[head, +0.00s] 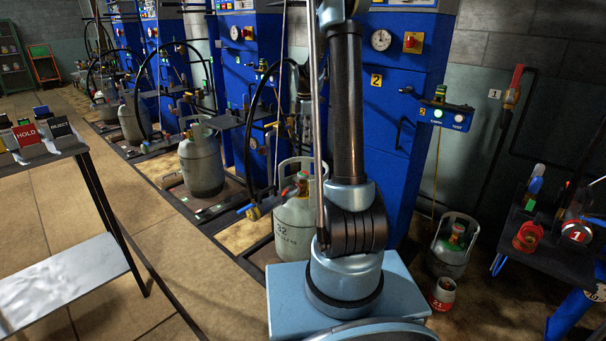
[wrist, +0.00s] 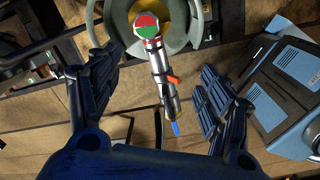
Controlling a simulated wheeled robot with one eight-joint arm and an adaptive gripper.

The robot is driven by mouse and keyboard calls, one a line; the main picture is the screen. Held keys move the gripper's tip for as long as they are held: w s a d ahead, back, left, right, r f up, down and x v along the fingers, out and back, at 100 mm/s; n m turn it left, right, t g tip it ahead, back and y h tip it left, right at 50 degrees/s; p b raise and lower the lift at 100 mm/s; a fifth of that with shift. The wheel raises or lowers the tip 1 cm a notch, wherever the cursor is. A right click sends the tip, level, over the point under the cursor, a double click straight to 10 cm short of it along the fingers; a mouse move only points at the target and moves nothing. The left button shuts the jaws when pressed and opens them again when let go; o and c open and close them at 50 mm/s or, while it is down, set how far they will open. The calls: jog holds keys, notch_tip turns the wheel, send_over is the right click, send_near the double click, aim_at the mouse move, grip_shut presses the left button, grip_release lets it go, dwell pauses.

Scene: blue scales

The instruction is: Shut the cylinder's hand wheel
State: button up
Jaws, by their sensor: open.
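In the wrist view a round hand wheel (wrist: 147,24), coloured red and green, shows inside the grey collar (wrist: 184,43) of a gas cylinder. A silver fitting (wrist: 157,62) with an orange lever and a blue end runs from beside the wheel toward my gripper. My gripper (wrist: 160,66) is open, its two blue fingers apart on either side of the fitting, with nothing between them that I can see gripped. How far it stands above the wheel I cannot tell. In the head view a grey cylinder (head: 294,228) marked 32 stands partly behind my arm, which hides part of its top.
Blue filling machines (head: 398,100) line the back, with more cylinders (head: 203,165) at the left. A small cylinder (head: 450,253) and a red-and-white pot (head: 443,293) stand at the right by a dark stand (head: 548,240). A button table (head: 45,150) is left; tiled floor there is clear.

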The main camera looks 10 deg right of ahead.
aim_at(303, 173)
jog(key=shift+n, duration=0.9)
jog(key=w+f, duration=0.1)
jog(key=f, duration=0.6)
jog(key=w+f, duration=0.1)
jog(key=f, duration=0.5)
jog(key=w+f, duration=0.2)
jog(key=f, duration=0.5)
jog(key=shift+f, duration=0.3)
jog(key=c, duration=1)
